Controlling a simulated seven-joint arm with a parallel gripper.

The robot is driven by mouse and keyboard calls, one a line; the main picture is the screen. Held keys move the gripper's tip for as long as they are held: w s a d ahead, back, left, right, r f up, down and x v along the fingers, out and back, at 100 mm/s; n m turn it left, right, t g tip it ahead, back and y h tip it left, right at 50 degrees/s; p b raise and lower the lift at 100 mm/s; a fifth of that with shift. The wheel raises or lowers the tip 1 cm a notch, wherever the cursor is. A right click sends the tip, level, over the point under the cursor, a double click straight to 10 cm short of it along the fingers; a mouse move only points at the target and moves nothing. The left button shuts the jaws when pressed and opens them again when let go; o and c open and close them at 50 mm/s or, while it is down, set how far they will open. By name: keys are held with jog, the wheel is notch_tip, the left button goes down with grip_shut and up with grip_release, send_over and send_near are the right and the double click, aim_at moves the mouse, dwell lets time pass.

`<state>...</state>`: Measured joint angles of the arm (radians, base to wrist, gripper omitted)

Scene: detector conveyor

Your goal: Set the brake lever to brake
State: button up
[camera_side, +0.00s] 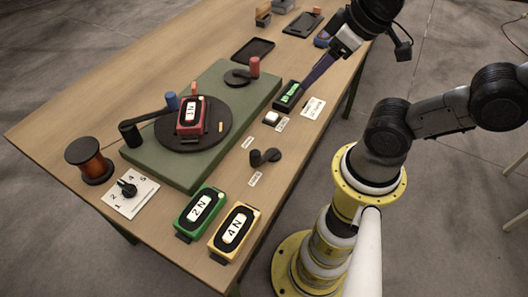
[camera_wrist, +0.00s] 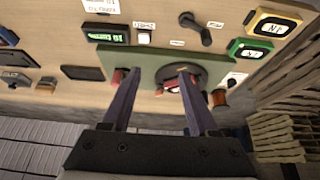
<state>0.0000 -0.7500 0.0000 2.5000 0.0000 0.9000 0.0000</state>
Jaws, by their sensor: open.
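A small black lever (camera_side: 265,157), which looks like the brake lever, lies on the wooden table to the right of the green base (camera_side: 212,93). Small white labels (camera_side: 255,178) sit near its two sides, too small to read. In the wrist view the lever (camera_wrist: 196,28) is near the top, its arm angled down to the right. My gripper (camera_side: 311,80) is open beside the green-lit display, well away from the lever. In the wrist view the two fingers of my gripper (camera_wrist: 156,74) are spread, with nothing between them held.
The base carries a turntable (camera_side: 222,124) with a red box (camera_side: 190,117) and a red-knobbed crank (camera_side: 253,67). A display (camera_side: 289,96) and white button (camera_side: 271,116) stand beside it. Green (camera_side: 200,210) and yellow (camera_side: 234,232) boxes are at the near edge, a copper spool (camera_side: 89,160) left.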

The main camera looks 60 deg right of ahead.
jog(key=n+g, duration=0.6)
jog(key=n, duration=0.3)
send_over(255, 153)
notch_tip(255, 153, down, 4)
jog(key=shift+n, duration=0.3)
notch_tip(255, 153, down, 14)
jog(key=shift+r, duration=0.2)
jog(key=shift+c, duration=0.3)
grip_shut()
